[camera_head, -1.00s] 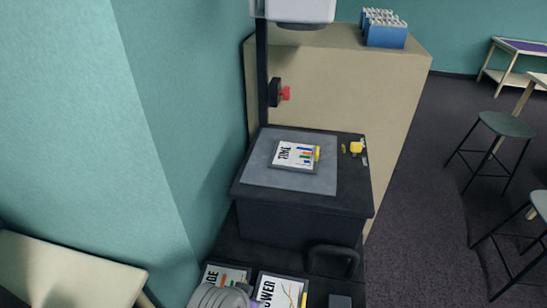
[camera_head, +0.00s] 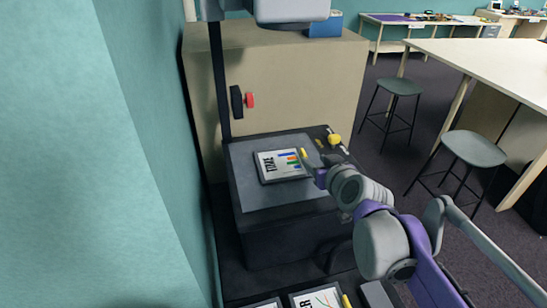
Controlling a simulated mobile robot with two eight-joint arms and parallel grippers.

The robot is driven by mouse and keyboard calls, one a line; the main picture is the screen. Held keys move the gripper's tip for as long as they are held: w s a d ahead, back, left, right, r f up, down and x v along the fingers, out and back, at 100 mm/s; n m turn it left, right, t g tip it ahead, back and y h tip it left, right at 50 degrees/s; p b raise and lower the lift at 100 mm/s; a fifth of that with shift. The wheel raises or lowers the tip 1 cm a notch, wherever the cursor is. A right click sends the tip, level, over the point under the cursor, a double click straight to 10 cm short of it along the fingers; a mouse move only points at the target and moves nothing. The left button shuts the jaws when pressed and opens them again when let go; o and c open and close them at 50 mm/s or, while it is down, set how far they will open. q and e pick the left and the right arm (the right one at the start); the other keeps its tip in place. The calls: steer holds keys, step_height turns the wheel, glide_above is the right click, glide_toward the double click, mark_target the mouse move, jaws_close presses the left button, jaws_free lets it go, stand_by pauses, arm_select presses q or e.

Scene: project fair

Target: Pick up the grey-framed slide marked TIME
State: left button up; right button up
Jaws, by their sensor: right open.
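The grey-framed slide marked TIME (camera_head: 280,165) lies flat on the grey stage (camera_head: 245,198) of a black overhead projector (camera_head: 285,235). It shows coloured bars, and a small yellow piece sits at its right edge. My right gripper (camera_head: 309,165) reaches in from the right, its tip close to the slide's right edge. It is open; its fingers are small in view, and I cannot tell whether they touch the slide. My left gripper is not in view.
The projector's post and head (camera_head: 290,10) rise at the stage's left and above it. A yellow knob (camera_head: 334,139) is at the stage's back right. Other slides (camera_head: 318,298) lie at the bottom. A teal wall is close on the left. Stools (camera_head: 474,149) stand at right.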

mark_target(304, 153)
steer(key=shift+w+a+f, duration=0.15)
steer(key=shift+w+f, duration=0.1)
steer(key=shift+w, duration=0.2)
steer(key=shift+w+d+f, duration=0.2)
steer(key=shift+w+f, duration=0.1)
steer(key=shift+w, duration=0.1)
steer(key=x, duration=0.7)
steer(key=shift+s+a, duration=0.1)
steer(key=shift+a, duration=0.05)
steer(key=shift+s, duration=0.15)
steer(key=shift+c, duration=1)
jaws_close()
